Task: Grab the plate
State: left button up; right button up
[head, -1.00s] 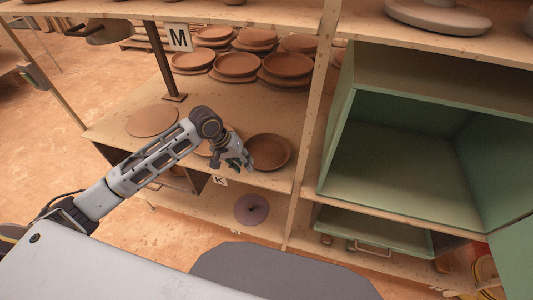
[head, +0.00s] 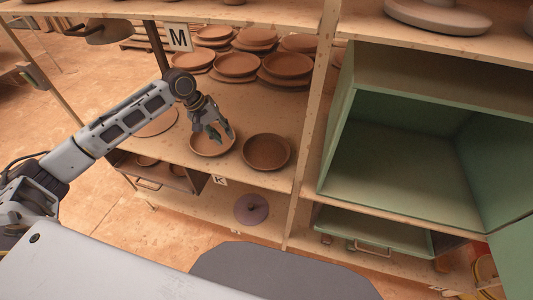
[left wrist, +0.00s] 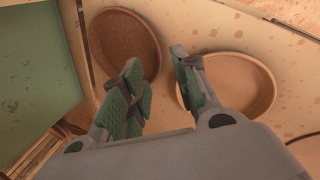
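Two round shallow brown plates lie side by side near the front edge of the middle shelf. The lighter plate (head: 203,146) is on the left and the darker plate (head: 267,152) on the right. My left gripper (head: 221,134) is above the lighter plate's right side and hides part of it. In the left wrist view the gripper (left wrist: 160,75) is open, with nothing between its green-padded fingers. There the darker plate (left wrist: 122,38) shows beyond the left finger and the lighter plate (left wrist: 243,82) is partly behind the right finger. My right gripper is not in view.
Stacks of similar plates (head: 236,65) stand at the back of the shelf (head: 200,172). A flat disc (head: 156,121) lies to the left, partly behind my arm. A wooden upright (head: 312,130) and an open green box (head: 400,165) stand to the right.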

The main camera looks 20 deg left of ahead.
pick_arm(q)
send_near(243, 160)
jog(key=shift+w+d+f, duration=0.45)
jog(key=shift+w+f, duration=0.05)
jog(key=shift+f, duration=0.05)
dwell(0.4)
jog(key=shift+w+d+f+p, duration=0.2)
jog(key=shift+d+f+p, duration=0.1)
jog(key=shift+d+f, duration=0.3)
jog(key=shift+x, duration=1.8)
grip_shut()
jog(key=shift+r, duration=0.1)
